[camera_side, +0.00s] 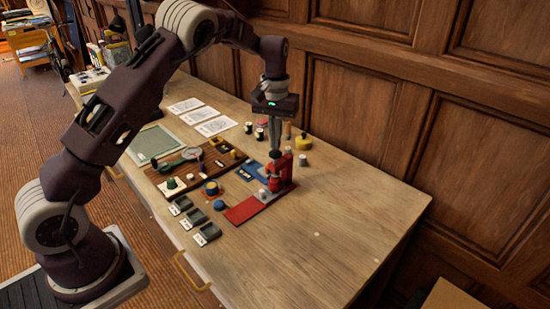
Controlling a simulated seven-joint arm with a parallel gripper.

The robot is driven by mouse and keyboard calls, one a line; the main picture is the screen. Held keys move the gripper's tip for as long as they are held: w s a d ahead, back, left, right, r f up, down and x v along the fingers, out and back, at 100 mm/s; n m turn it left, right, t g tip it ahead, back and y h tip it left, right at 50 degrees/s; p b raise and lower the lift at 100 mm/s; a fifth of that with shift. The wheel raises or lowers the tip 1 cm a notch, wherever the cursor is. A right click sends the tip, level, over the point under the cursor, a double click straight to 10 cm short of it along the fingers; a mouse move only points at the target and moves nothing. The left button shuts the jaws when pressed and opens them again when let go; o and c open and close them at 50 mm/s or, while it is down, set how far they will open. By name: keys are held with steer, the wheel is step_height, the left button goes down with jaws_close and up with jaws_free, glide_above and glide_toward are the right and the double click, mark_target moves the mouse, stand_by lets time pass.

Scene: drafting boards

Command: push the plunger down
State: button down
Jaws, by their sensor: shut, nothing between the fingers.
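The plunger is not clearly told apart from the red stand at this size, and the fingers partly hide that spot. A small pale knob (262,194) sits on the base, left of the stand.
A brown board (190,183) with a magnifier and several small parts lies left of the stand. Several grey blocks (194,217) line the front edge. Small cylinders (304,142) stand behind. White sheets (201,115) lie farther back. The right side of the wooden table (350,225) is clear.

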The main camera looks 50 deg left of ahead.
steer(key=shift+f, duration=1.25)
stand_by(0.4)
step_height(320, 180, up, 8)
stand_by(0.8)
